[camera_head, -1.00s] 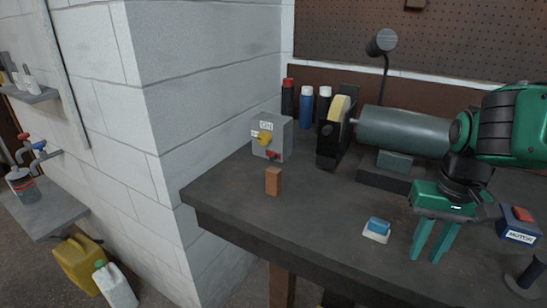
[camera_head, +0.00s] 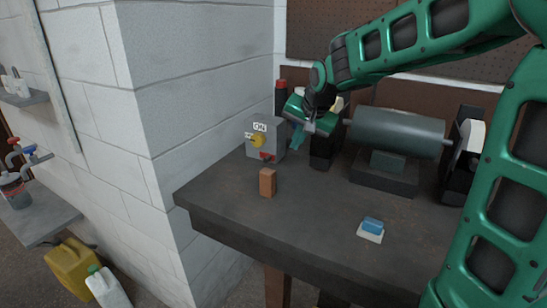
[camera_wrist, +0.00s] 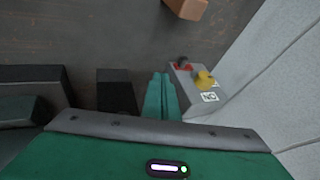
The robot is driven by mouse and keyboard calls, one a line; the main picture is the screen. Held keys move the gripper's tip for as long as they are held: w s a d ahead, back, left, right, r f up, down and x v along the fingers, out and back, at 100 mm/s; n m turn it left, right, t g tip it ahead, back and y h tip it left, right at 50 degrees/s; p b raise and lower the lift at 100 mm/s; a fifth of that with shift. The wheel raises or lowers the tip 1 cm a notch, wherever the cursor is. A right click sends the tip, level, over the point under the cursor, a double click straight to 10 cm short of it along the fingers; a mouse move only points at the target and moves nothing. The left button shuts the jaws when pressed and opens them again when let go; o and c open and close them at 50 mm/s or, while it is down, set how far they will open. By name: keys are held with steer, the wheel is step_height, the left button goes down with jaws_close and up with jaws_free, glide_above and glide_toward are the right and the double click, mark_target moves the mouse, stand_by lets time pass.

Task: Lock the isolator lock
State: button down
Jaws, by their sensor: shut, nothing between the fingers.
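The isolator is a grey box (camera_head: 274,131) at the back left of the bench, by the block wall. On its front are a yellow knob (camera_head: 257,140) and, below it, a small red part (camera_head: 266,156), which I take to be the lock. In the wrist view the yellow knob (camera_wrist: 204,81) and the red part (camera_wrist: 184,66) show right of my fingers. My gripper (camera_head: 296,142) is shut and empty, just right of the isolator box. Its fingers (camera_wrist: 160,95) are together in the wrist view. Whether they touch the box, I cannot tell.
A brown block (camera_head: 268,182) stands in front of the isolator. The bench grinder (camera_head: 395,132) is to the right of my gripper. A blue and white item (camera_head: 371,229) lies near the front edge. The bench middle is clear.

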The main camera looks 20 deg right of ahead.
mark_target(274, 155)
steer(key=shift+w+a+r, duration=0.1)
steer(key=shift+w+a, duration=0.35)
steer(key=x, duration=1)
steer(key=shift+w+a, duration=0.15)
steer(key=shift+w, duration=0.05)
steer(key=shift+w+a+f, duration=0.25)
steer(key=shift+w+a, duration=0.55)
steer(key=shift+a, duration=0.1)
steer(key=shift+w+a+f, duration=0.15)
steer(key=shift+w+a, duration=0.25)
steer(key=shift+w, duration=0.05)
steer(key=shift+d, duration=0.1)
